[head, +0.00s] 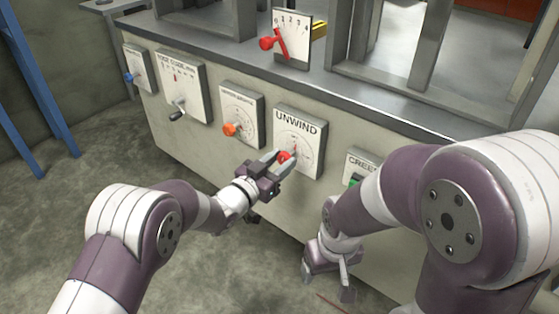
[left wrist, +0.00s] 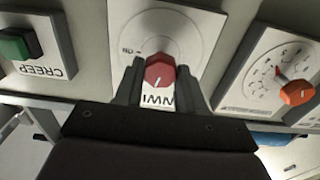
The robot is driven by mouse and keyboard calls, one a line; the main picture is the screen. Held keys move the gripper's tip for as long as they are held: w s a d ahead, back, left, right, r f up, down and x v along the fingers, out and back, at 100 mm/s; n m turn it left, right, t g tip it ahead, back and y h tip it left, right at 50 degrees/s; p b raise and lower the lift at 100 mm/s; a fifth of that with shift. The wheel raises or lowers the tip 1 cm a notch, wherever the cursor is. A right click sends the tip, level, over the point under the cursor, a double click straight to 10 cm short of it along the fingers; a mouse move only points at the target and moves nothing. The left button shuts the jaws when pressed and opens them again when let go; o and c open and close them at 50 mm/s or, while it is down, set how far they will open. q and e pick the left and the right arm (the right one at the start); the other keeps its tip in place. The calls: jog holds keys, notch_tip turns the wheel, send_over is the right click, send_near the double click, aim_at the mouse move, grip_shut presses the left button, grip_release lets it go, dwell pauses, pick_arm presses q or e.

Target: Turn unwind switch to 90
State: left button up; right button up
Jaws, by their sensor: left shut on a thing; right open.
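The UNWIND panel (head: 311,127) is a white plate on the front of the machine, with a round dial and a red knob (head: 285,157). My left gripper (head: 282,157) is shut on the red knob. In the left wrist view the panel appears upside down, and the two dark fingers lie on either side of the red knob (left wrist: 160,71), which has a white line on its face. The dial reading is too small to tell. My right gripper (head: 329,279) is open and empty, low in front of the machine below the CREEP panel.
The CREEP panel (head: 359,164) with a green button is right of UNWIND. A panel with an orange knob (head: 231,129) is to its left, then one with a black-handled lever (head: 178,115). A red lever (head: 267,43) with a scale stands on top.

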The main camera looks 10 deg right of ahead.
pick_arm(q)
jog(key=m, duration=0.3)
jog(key=shift+m, duration=0.4)
jog(key=m, duration=0.3)
jog(key=shift+s+f+m, duration=0.1)
jog(key=shift+f+m, duration=0.05)
jog(key=shift+m, duration=0.15)
jog(key=m, duration=0.3)
jog(key=shift+m+b, duration=0.3)
jog(key=shift+b, duration=0.1)
jog(key=shift+d+m+b, duration=0.1)
jog(key=shift+m+b, duration=0.55)
jog(key=shift+m, duration=1.45)
jog(key=o, duration=1.1)
jog(key=shift+c, duration=0.2)
